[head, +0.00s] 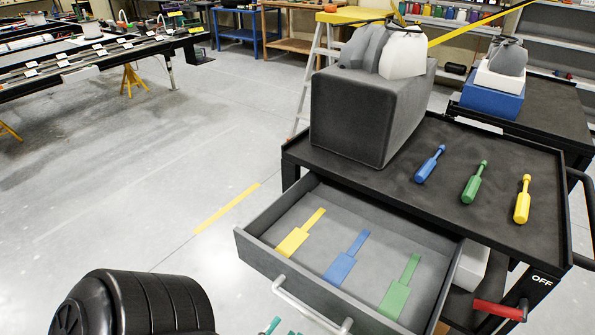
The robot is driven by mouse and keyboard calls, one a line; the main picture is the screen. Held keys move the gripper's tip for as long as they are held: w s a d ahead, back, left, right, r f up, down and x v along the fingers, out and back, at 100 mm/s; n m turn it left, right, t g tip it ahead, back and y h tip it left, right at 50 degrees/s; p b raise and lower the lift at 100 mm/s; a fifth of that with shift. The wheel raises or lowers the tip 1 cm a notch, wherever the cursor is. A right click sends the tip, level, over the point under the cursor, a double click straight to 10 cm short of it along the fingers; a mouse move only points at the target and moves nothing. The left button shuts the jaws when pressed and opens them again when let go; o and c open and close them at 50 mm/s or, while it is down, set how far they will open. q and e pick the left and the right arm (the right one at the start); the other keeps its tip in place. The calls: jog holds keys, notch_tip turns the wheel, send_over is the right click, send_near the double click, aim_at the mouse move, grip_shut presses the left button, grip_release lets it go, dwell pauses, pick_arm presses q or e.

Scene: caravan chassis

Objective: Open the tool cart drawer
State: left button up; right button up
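The tool cart (470,215) stands at the right with a black top. Its grey drawer (345,215) is pulled out toward the lower left, and its inside shows. The floor of the drawer has yellow, blue and green tool-shaped marks and holds no tools. The drawer's metal bar handle (308,308) is on the front panel, partly cut by the bottom edge. Small teal tips (271,325) show at the bottom edge near the handle, apart from it in the picture; they may belong to my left gripper, whose opening is hidden. My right gripper is not in view.
Blue (430,164), green (474,182) and yellow (522,200) screwdrivers lie on the cart top beside a dark grey box (365,115). A red handle (498,310) sticks out near the OFF label.

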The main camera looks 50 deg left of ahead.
pick_arm(q)
jog(key=shift+v, duration=2.65)
jog(key=shift+w, duration=0.1)
